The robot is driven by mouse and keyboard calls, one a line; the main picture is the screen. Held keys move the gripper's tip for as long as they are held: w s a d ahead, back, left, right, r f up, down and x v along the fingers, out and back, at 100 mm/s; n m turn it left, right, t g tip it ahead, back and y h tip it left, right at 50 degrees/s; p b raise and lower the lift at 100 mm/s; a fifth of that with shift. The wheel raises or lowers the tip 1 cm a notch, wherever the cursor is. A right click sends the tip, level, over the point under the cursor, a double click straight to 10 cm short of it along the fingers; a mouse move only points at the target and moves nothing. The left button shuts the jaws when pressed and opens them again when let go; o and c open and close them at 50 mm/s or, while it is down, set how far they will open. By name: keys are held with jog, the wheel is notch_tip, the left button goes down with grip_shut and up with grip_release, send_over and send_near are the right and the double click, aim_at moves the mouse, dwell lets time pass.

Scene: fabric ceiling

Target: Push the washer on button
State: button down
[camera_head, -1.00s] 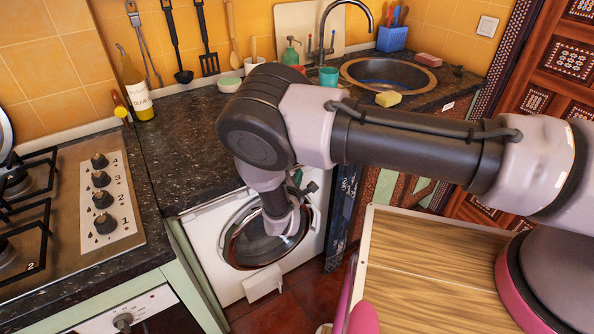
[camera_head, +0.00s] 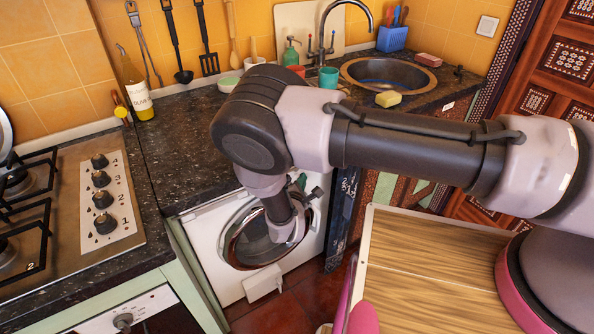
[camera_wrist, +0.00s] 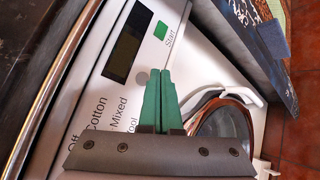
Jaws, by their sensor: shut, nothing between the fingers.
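The white washer (camera_head: 215,255) stands under the dark counter in the head view, its round door (camera_head: 235,250) partly covered by my arm. In the wrist view its control panel (camera_wrist: 180,50) shows a green square button (camera_wrist: 160,31) marked "Start". A dark display (camera_wrist: 128,41) and a round grey button (camera_wrist: 142,77) are beside it. My gripper (camera_wrist: 160,72) is shut and empty, its green fingers together and pointing toward the Start button, with their tips a short way below it in the picture. I cannot tell their depth gap to the panel.
The counter (camera_head: 185,150) overhangs the washer, and its edge runs along the panel's left in the wrist view. A gas hob (camera_head: 75,215) is at left. A wooden board-like surface (camera_head: 430,270) is at right. A dark patterned panel (camera_wrist: 255,40) borders the washer.

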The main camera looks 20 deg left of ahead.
jog(key=s+d, duration=0.3)
jog(key=shift+s+d, duration=0.1)
jog(key=shift+d, duration=0.25)
dwell(0.3)
